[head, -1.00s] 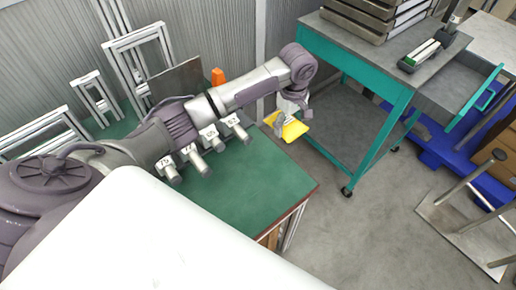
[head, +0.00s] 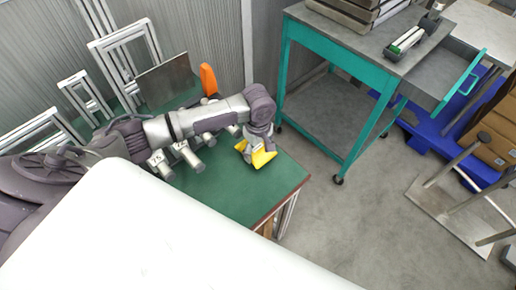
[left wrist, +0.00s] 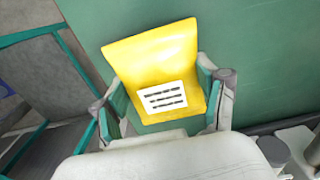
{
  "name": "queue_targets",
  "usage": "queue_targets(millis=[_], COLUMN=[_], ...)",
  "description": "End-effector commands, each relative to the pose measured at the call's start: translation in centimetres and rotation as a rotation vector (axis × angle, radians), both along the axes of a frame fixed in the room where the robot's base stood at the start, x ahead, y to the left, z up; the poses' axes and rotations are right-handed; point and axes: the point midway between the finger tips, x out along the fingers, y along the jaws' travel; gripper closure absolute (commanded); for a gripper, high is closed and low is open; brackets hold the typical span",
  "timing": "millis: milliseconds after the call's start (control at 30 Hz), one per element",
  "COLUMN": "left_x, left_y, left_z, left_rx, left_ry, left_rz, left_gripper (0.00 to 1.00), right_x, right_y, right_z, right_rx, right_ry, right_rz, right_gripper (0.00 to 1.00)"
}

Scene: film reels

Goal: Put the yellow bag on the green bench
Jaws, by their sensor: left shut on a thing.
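The yellow bag (head: 262,158) shows at the tip of my left arm in the head view, over the right part of the green bench (head: 236,195). My left gripper (head: 254,147) is shut on the bag. In the left wrist view the bag (left wrist: 155,65), with a white label, sits between the two fingers of my left gripper (left wrist: 165,108), and the green bench top (left wrist: 250,60) fills the background behind it. I cannot tell whether the bag touches the bench top. My right gripper is not in view.
Metal frames (head: 125,60), a grey plate (head: 168,80) and an orange object (head: 208,79) stand at the bench's back. A teal cart (head: 345,42) stands to the right, with open floor (head: 340,225) between. A white surface (head: 170,240) covers the foreground.

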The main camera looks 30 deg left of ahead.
Motion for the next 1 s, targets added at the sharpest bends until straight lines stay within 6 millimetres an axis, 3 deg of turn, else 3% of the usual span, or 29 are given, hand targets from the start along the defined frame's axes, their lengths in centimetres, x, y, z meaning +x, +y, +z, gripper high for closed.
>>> queue_targets(millis=[167, 200, 333, 733, 867, 1000], left_x=[0.0, 0.0, 0.0, 0.1, 0.2, 0.2], left_y=[0.0, 0.0, 0.0, 0.0, 0.0, 0.0], left_z=[-0.1, -0.2, -0.2, 0.3, 2.1, 5.1], left_rx=[-0.001, 0.0, 0.0, 0.0, -0.002, -0.002], left_ry=[0.0, 0.0, 0.0, -0.002, -0.005, -0.005], left_rz=[0.0, 0.0, 0.0, -0.001, -0.001, -0.001], left_gripper=[0.69, 0.23, 0.03, 0.03, 0.03, 0.03], right_x=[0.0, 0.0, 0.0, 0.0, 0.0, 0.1], right_y=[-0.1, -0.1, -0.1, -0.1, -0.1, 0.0], right_z=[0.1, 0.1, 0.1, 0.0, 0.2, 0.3], right_rx=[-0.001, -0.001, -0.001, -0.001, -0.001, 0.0], right_ry=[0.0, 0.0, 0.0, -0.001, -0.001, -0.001], right_rz=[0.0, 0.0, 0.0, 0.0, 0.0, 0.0], right_gripper=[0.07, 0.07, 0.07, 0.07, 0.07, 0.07])
